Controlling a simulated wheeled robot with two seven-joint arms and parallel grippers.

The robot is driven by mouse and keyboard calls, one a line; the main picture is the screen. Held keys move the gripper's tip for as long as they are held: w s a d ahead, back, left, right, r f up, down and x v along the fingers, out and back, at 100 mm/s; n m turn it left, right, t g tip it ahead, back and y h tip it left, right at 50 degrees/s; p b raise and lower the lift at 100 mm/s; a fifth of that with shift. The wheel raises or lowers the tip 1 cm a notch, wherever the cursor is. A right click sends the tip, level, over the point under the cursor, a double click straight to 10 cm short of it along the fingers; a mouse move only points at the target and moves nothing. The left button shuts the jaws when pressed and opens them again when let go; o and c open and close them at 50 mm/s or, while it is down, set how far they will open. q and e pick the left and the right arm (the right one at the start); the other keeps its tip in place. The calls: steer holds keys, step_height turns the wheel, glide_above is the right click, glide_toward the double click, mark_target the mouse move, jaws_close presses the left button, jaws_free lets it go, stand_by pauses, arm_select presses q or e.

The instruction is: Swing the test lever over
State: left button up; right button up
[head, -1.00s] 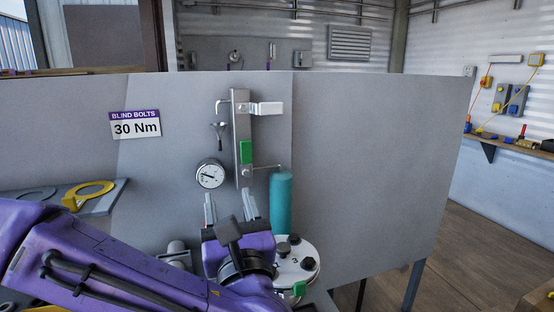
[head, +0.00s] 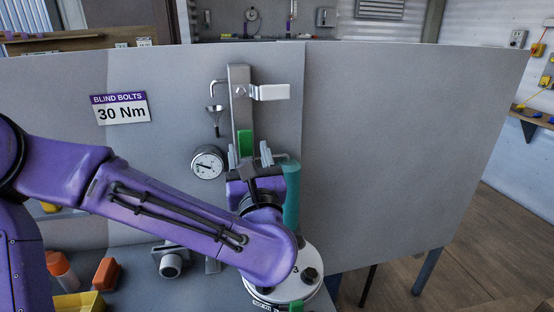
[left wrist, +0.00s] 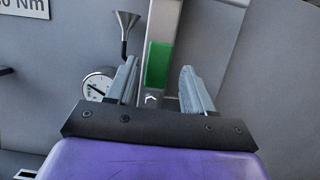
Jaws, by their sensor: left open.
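A grey upright bar (head: 239,80) is fixed on the panel. A flat silver lever (head: 270,92) sticks out to the right from its upper pivot. Lower on the bar is an upright green handle (head: 245,143), with a nut below it in the left wrist view (left wrist: 150,98). No label shows which of the two is the test lever. My left gripper (head: 249,154) is open in front of the lower bar. In the left wrist view its fingers stand either side of the green handle (left wrist: 159,65); I cannot tell whether they touch it. My right gripper is not seen.
A round gauge (head: 208,162) and a small funnel (head: 215,117) are left of the bar. A teal cylinder (head: 292,195) stands just right of my gripper. A white flanged cover (head: 312,262) with dark bolts is below. The panel's right side is clear.

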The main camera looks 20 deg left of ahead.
arm_select(q)
steer(key=shift+w+a+r+p, duration=0.55)
steer(key=shift+a+r+p, duration=0.15)
steer(key=shift+p, duration=0.1)
steer(key=shift+w+a+f, duration=0.1)
steer(key=shift+w+f, duration=0.2)
steer(key=shift+f, duration=0.05)
steer(key=shift+b, duration=0.55)
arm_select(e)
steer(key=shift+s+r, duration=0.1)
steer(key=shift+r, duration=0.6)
arm_select(q)
steer(key=shift+w, duration=0.1)
steer(key=c, duration=0.8)
